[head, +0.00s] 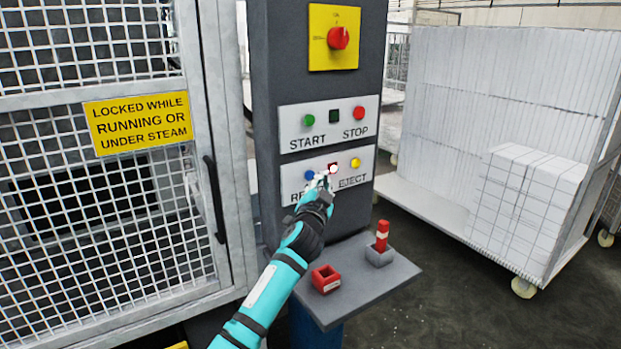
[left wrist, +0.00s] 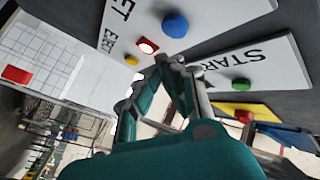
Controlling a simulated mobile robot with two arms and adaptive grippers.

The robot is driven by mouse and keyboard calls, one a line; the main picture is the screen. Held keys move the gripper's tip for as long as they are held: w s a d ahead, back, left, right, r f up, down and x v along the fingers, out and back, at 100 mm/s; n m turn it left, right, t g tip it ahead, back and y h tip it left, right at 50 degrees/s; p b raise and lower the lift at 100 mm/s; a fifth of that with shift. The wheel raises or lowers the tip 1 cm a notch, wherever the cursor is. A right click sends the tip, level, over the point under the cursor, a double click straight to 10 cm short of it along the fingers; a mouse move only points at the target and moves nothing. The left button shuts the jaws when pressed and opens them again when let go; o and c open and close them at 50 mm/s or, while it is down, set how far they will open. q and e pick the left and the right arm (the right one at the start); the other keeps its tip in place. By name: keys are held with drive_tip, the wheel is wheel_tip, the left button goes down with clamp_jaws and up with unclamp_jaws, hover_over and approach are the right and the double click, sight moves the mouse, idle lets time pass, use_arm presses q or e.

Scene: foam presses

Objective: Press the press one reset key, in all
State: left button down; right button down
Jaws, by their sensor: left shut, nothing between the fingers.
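The blue reset key (head: 309,174) sits on the left of the lower white plate on the dark control column. The word under it is partly covered by my left gripper (head: 322,181). In the left wrist view, the blue key (left wrist: 175,24) is a round dome, clear of my fingers. My left gripper (left wrist: 172,62) is shut and empty, its tips close to the lower plate, just right of the blue key in the head view. I cannot tell whether the tips touch the plate. My right gripper is not in view.
A lit red-and-white lamp (head: 333,168) and the yellow EJECT key (head: 355,163) are beside the blue key. Above are green START (head: 309,120) and red STOP (head: 359,113). A shelf (head: 365,290) juts out below. A mesh door (head: 100,230) stands left.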

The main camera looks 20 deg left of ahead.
use_arm(q)
drive_tip(key=shift+w+a, duration=0.55)
drive_tip(key=shift+a, duration=0.2)
idle(1.0)
drive_tip(key=shift+w+a, duration=0.25)
drive_tip(key=shift+a, duration=0.05)
drive_tip(key=shift+w+a+r+b, duration=0.1)
drive_tip(key=shift+w+a+b, duration=0.2)
drive_tip(key=shift+a, duration=0.1)
idle(0.7)
drive_tip(key=shift+s+d, duration=0.1)
drive_tip(key=shift+d, duration=0.05)
drive_tip(key=shift+s+d, duration=0.45)
drive_tip(key=shift+d, duration=0.05)
idle(0.4)
